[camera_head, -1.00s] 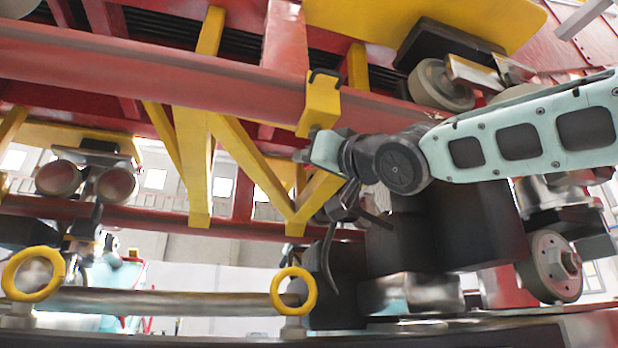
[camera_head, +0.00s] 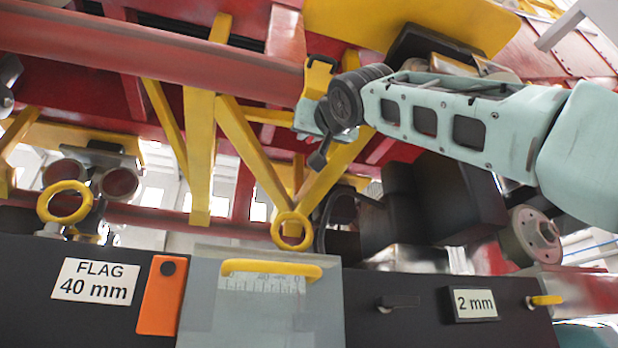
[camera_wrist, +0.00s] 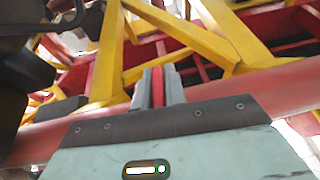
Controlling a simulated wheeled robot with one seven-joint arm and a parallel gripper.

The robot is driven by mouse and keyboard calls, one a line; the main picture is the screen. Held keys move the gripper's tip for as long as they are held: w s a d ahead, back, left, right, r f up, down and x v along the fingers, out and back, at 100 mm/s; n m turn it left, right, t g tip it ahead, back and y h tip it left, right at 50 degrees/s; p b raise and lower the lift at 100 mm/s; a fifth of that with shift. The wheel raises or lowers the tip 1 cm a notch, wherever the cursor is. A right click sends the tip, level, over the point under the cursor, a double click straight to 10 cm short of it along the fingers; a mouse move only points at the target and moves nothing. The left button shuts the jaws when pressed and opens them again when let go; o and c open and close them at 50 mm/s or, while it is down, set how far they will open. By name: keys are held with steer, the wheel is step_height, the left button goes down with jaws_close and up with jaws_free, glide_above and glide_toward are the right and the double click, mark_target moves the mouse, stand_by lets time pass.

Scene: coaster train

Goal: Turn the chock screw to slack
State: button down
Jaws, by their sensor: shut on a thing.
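A yellow block with a black top, which looks like the chock (camera_head: 317,78), sits on the long red rail in the head view. My gripper (camera_head: 302,122) is just below it, its fingertips partly hidden by my own wrist. In the wrist view my gripper (camera_wrist: 158,86) has its two grey fingers close together with a narrow red thing (camera_wrist: 157,88) between them. I cannot tell whether this red thing is part of the chock screw. The screw itself is not clearly visible.
Yellow struts (camera_head: 199,150) stand close around my gripper, under the red rail (camera_head: 150,55). A dark panel (camera_head: 400,335) lies below, with a FLAG 40 mm label (camera_head: 93,282), an orange piece (camera_head: 161,296), a grey plate with a yellow handle (camera_head: 270,268) and a 2 mm label (camera_head: 474,304).

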steer(key=shift+f+m+t+h, duration=0.15)
steer(key=shift+m+t+h, duration=0.25)
steer(key=shift+h, duration=0.5)
steer(key=c, duration=1.5)
jaws_free()
steer(key=b+v, duration=1.1)
steer(key=v, duration=0.6)
steer(key=shift+s+d+b, duration=0.15)
steer(key=shift+s+b, duration=0.1)
steer(key=shift+b, duration=0.1)
